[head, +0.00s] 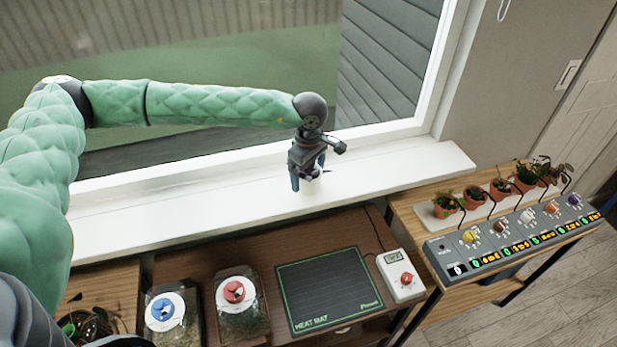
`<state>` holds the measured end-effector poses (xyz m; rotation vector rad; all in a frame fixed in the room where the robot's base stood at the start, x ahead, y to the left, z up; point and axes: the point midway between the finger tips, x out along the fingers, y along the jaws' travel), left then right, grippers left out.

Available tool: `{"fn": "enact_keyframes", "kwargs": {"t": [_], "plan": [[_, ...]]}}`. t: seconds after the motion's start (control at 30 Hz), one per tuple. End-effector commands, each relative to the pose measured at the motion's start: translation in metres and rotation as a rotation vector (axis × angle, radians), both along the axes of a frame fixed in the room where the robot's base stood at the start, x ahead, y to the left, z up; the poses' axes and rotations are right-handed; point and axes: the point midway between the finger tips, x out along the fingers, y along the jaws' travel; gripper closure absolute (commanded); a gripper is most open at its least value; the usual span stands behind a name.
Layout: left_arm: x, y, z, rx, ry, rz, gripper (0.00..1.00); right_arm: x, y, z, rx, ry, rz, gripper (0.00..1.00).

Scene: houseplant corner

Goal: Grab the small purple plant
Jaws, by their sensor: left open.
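My left gripper (307,178) hangs fingers-down over the white windowsill, open. Between and just below its fingers is a small pale pot (309,187) with a bit of dark purple foliage (314,175), mostly hidden by the gripper; I cannot tell whether the fingers touch it. The pot appears to stand on the windowsill (200,212). My right gripper is not in view.
Several potted plants stand on a white tray (430,222) at the right, behind a grey control panel (447,262) with lit displays. A heat mat (330,290), a white controller (400,275) and two lidded jars (235,292) (165,308) are on the brown table.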

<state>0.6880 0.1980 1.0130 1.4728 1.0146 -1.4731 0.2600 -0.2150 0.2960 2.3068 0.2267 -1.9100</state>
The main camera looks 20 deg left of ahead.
Motion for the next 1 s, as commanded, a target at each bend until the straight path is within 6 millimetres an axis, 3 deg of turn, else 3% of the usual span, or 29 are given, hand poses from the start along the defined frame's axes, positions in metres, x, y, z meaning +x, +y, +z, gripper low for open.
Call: {"fn": "enact_keyframes", "kwargs": {"t": [0.3, 0.57, 1.0], "plan": [[-0.0001, -0.0003, -0.0024, 0.0, 0.0, -0.001, 0.12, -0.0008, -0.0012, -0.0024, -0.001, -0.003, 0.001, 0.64], [-0.0001, -0.0004, -0.0022, -0.001, 0.0, -0.001, 0.63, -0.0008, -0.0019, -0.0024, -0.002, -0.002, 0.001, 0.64], [0.0001, -0.0008, 0.0037, -0.002, -0.002, -0.001, 0.63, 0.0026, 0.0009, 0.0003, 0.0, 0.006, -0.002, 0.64]]}}
